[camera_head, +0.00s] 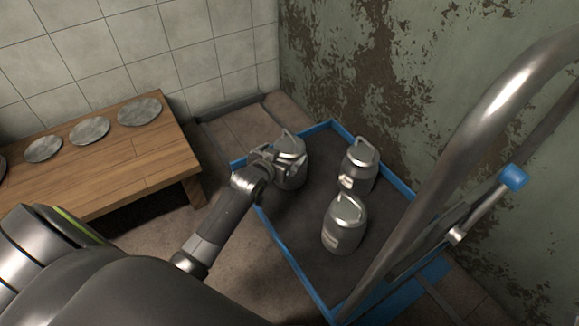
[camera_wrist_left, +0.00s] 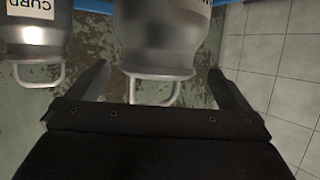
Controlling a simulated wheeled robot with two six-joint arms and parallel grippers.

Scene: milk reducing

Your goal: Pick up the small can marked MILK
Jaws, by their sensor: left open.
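My left gripper (camera_head: 268,155) is at the back-left metal can (camera_head: 291,170) in the blue-edged tray. In the left wrist view the gripper (camera_wrist_left: 158,72) is open, with its fingers on either side of a can's (camera_wrist_left: 165,45) lid and loop handle. That can's label is cut off at the top edge, so I cannot read it. A second can (camera_wrist_left: 35,38), labelled CURD, stands beside it. The head view shows two more cans, one at the back right (camera_head: 359,170) and one in front (camera_head: 343,226). No MILK marking is readable. My right gripper is not in view.
The tray (camera_head: 288,262) belongs to a cart with a thick metal handle rail (camera_head: 470,135) on the right. A wooden table (camera_head: 125,160) with several round metal lids stands at the left. Walls close off the back. The tray's front-left part is bare.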

